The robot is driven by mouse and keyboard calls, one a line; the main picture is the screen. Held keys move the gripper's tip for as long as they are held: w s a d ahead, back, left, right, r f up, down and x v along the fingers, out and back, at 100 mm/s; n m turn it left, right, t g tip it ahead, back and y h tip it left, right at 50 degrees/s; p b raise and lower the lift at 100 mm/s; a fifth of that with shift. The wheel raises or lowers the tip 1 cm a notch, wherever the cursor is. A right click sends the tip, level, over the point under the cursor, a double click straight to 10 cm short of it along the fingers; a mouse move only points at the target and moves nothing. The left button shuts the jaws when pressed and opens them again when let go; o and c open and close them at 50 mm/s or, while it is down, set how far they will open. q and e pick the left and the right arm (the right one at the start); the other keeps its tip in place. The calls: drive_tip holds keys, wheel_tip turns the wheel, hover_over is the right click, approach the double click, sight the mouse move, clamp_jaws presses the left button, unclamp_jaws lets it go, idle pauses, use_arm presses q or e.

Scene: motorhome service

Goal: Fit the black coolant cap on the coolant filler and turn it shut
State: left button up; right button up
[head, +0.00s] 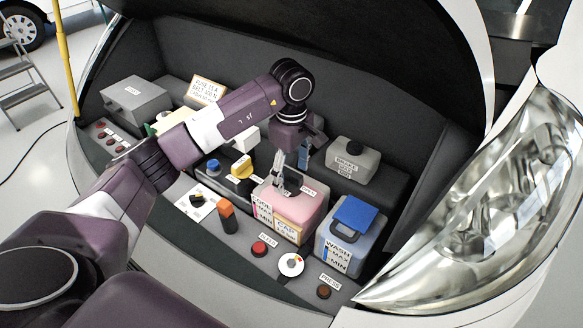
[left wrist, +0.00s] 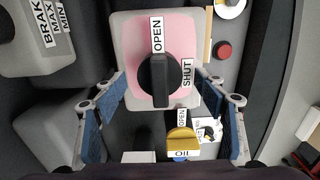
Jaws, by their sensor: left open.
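The black coolant cap (left wrist: 153,72) sits over the top of the pink coolant tank (head: 297,204) in the left wrist view; its raised grip bar runs up and down the picture, with its upper end near the OPEN label (left wrist: 157,35). The SHUT label (left wrist: 187,73) is to its right. I cannot tell how deeply the cap is seated, and the filler beneath it is hidden. My left gripper (head: 291,172) is open above the tank, with its fingers apart on either side of the cap (left wrist: 160,82). In the head view the fingers partly hide the cap. My right gripper is not in view.
The washer tank (head: 338,247) with a blue lid (head: 354,214) stands right of the coolant tank. The brake reservoir (head: 345,168) is behind it. A yellow-handled part (head: 241,168) is to the left. A red button (head: 259,249) and a white dial (head: 291,265) are in front.

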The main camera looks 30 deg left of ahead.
use_arm(q)
clamp_jaws()
drive_tip(key=shift+f+m+b, duration=0.15)
drive_tip(key=shift+m+b, duration=0.55)
drive_tip(key=shift+m, duration=0.1)
drive_tip(key=m+b, duration=0.2)
drive_tip(key=m, duration=0.2)
drive_tip(key=shift+m+b, duration=0.5)
drive_tip(key=shift+m, duration=0.2)
